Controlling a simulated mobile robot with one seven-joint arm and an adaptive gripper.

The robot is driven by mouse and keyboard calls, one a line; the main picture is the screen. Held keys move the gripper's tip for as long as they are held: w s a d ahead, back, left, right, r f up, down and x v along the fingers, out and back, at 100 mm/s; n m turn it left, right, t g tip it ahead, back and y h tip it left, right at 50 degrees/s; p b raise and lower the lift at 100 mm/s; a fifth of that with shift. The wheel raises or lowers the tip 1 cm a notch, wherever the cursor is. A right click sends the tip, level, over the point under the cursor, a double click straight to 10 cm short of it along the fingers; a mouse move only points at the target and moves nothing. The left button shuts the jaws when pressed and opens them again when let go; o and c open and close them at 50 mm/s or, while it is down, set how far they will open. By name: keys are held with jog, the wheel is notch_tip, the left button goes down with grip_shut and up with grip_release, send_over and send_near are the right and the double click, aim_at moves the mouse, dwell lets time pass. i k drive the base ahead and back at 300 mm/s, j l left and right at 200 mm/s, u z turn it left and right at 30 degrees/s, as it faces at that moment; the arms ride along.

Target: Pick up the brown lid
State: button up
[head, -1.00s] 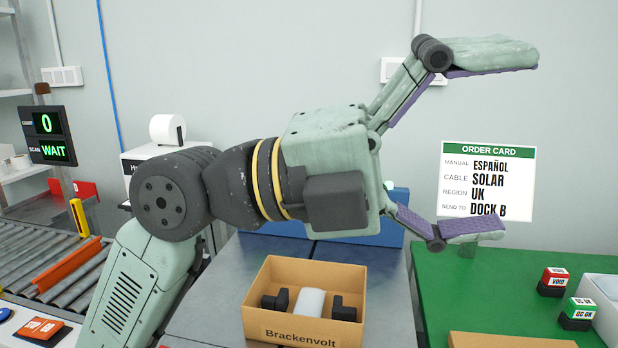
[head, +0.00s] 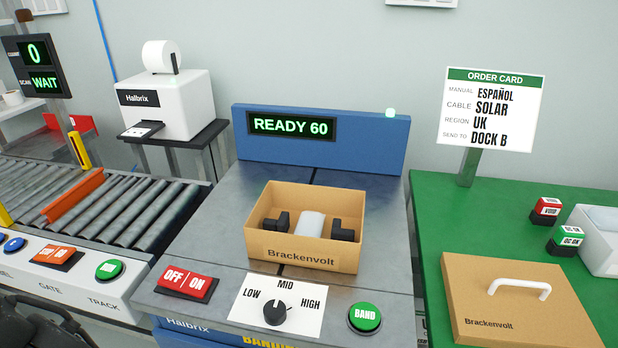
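The brown lid (head: 500,290) lies flat on the green table at the lower right of the head view. It is marked "Brackenvolt" and has a white arched handle (head: 520,289) on top. An open brown box (head: 305,252), also marked "Brackenvolt", stands on the grey metal machine top and holds black corner pieces and a white item.
The green table (head: 440,222) carries a red stamp (head: 546,209), a green stamp (head: 566,240) and a pale tray (head: 598,242) behind the lid. An order card (head: 491,110) stands at the back. Machine buttons and a dial (head: 275,312) lie left of the lid.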

aim_at(492, 303)
jog(key=z, duration=1.2)
